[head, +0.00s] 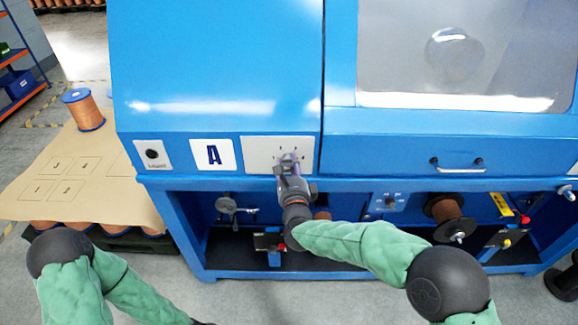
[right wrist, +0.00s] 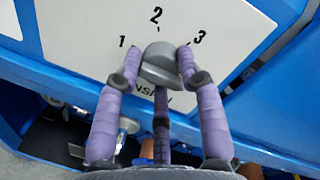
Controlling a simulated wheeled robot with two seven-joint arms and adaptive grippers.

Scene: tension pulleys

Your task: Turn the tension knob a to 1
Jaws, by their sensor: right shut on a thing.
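The tension knob (right wrist: 160,66) is grey and sits on a white plate (right wrist: 75,20) marked 1, 2 and 3. My right gripper (right wrist: 159,68) has its fingers closed around the knob, one on its left side and one on its right, with a third finger below. The knob's top lies below the 2 mark; its exact pointing direction is hard to tell.
The blue machine (head: 220,60) has a windowed cover with a handle (head: 458,168) at right. Below the plate is an open bay with a spool (head: 447,213) and metal fittings. A copper spool (head: 83,110) stands on a cardboard-topped pallet (head: 75,165) at left.

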